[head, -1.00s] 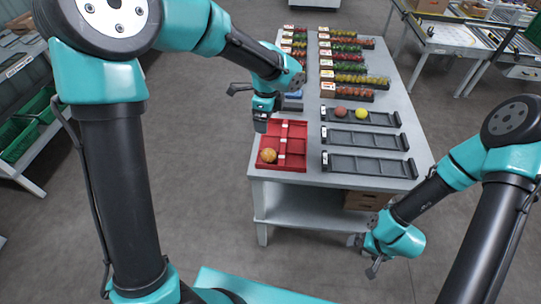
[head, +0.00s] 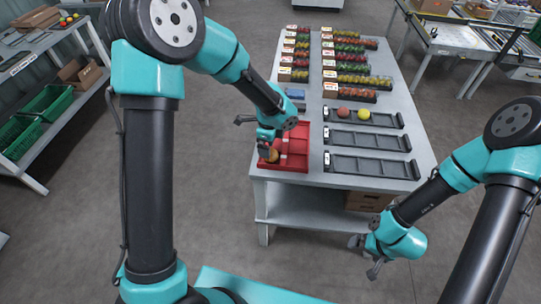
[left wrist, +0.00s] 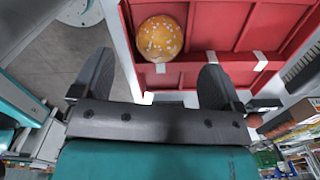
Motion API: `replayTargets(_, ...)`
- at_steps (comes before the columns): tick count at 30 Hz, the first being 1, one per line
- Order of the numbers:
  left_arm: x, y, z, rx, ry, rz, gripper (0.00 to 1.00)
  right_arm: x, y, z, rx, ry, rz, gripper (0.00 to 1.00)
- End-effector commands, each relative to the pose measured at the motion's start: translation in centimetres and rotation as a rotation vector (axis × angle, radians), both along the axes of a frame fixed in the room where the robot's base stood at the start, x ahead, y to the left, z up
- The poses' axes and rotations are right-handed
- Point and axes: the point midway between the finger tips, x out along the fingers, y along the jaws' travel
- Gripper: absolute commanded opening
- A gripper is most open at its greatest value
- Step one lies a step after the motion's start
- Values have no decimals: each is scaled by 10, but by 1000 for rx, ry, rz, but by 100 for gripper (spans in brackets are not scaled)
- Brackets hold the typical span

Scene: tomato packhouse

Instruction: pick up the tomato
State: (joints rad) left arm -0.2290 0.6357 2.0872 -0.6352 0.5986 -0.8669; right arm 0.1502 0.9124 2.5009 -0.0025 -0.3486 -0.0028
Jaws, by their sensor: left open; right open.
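A round orange-brown thing with white specks, like a seeded bun (head: 273,156), lies in the near left compartment of the red divided tray (head: 297,147). It shows whole in the left wrist view (left wrist: 159,38). My left gripper (head: 265,148) is open and empty above the tray's left side, partly covering the bun in the head view. In the left wrist view the bun is beyond the fingertips and between their lines. A red tomato (head: 343,113) and a yellow one (head: 363,115) sit in a dark tray (head: 390,121). My right gripper (head: 364,257) is open and empty, off the table's front.
Two empty dark trays (head: 372,141) lie right of the red tray. Rows of filled punnets (head: 345,68) stand farther back on the grey table (head: 415,135). A small blue thing (head: 295,93) lies behind the red tray. A shelf with green crates (head: 47,101) stands left.

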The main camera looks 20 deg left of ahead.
Motion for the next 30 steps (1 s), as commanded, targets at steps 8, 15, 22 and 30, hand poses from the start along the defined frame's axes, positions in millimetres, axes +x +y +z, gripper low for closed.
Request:
replayTargets(8, 0, 0, -8, 0, 0, -1, 92, 0, 0, 0, 0, 0, 0, 100)
replayTargets(15, 0, 0, -12, 0, 1, 0, 92, 0, 0, 0, 0, 0, 0, 100)
replayTargets(22, -1, 1, -41, -1, 4, -1, 92, 0, 0, 0, 0, 0, 0, 100)
replayTargets(30, 0, 0, -60, -1, 1, -1, 92, 0, 0, 0, 0, 0, 0, 100)
